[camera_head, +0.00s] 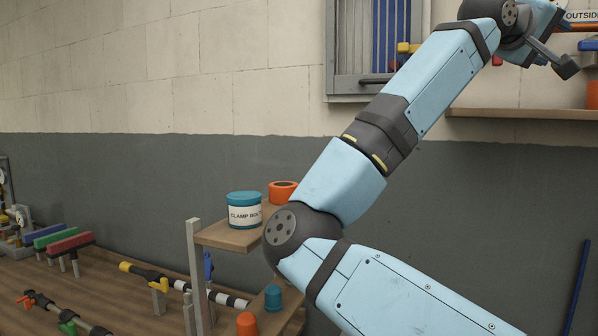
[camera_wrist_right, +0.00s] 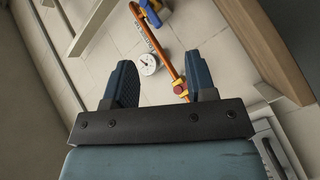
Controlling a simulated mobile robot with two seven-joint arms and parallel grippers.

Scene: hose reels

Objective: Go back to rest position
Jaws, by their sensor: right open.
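My right arm, pale blue with dark joints, rises across the head view to the upper right. My right gripper (camera_head: 565,64) is at the top right edge there, in front of the wall and above a wooden shelf. In the right wrist view its two dark fingers (camera_wrist_right: 162,74) stand wide apart with nothing held between them. Beyond the fingers, an orange pipe (camera_wrist_right: 165,60) and a round white gauge (camera_wrist_right: 147,64) show against a pale tiled surface. My left gripper is in neither view.
A wooden workbench (camera_head: 110,285) at lower left bears clamps and rods. A blue-lidded tub (camera_head: 244,210) and an orange roll (camera_head: 282,191) stand on a raised shelf close to my right elbow. A wall shelf (camera_head: 520,113) is at right. The grey wall at centre right is mostly clear.

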